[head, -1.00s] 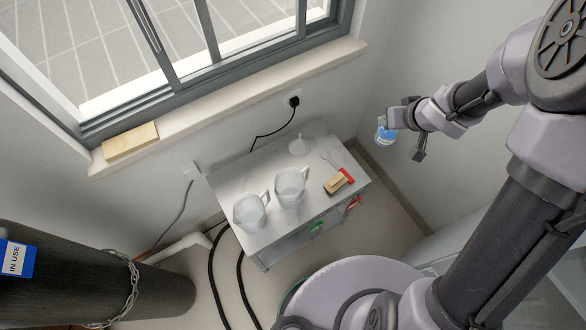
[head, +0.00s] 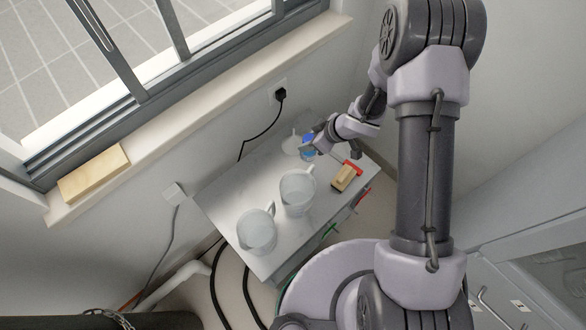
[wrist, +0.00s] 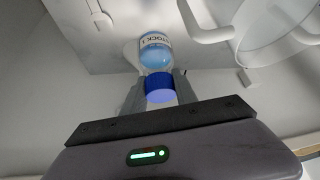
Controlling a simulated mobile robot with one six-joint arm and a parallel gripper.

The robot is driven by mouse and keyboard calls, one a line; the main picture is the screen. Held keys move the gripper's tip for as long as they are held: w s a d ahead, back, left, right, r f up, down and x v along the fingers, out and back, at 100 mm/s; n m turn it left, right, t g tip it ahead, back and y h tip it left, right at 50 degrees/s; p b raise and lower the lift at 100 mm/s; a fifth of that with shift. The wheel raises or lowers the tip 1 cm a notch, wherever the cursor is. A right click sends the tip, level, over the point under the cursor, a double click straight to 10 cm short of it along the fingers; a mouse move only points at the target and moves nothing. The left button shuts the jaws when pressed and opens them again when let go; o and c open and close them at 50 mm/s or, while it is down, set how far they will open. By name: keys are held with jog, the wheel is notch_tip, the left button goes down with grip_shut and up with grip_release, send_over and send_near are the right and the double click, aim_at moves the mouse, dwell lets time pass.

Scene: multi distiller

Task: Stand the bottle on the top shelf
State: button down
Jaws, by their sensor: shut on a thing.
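My gripper (head: 312,142) is shut on a small clear bottle (wrist: 155,50) with a dark label print and pale blue contents. In the wrist view the fingers close around its blue cap (wrist: 160,84) end. In the head view the bottle (head: 308,153) appears over the back right part of the white top (head: 228,200) of a small cabinet. I cannot tell if the bottle touches that surface. The gripper partly hides it in the head view.
Two clear jugs stand on the top, one at front left (head: 257,232) and one in the middle (head: 297,193). A white funnel (head: 290,146) is close beside the bottle. A wooden-handled brush (head: 345,177) lies to the right. Window sill (head: 160,150) and wall are behind.

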aim_at(308, 154)
notch_tip(308, 154, down, 8)
jog(key=b, duration=0.3)
jog(key=shift+d+r, duration=0.1)
jog(key=shift+r, duration=0.1)
jog(key=shift+f, duration=0.15)
jog(key=c, duration=1.3)
grip_release()
jog(key=shift+o, duration=0.2)
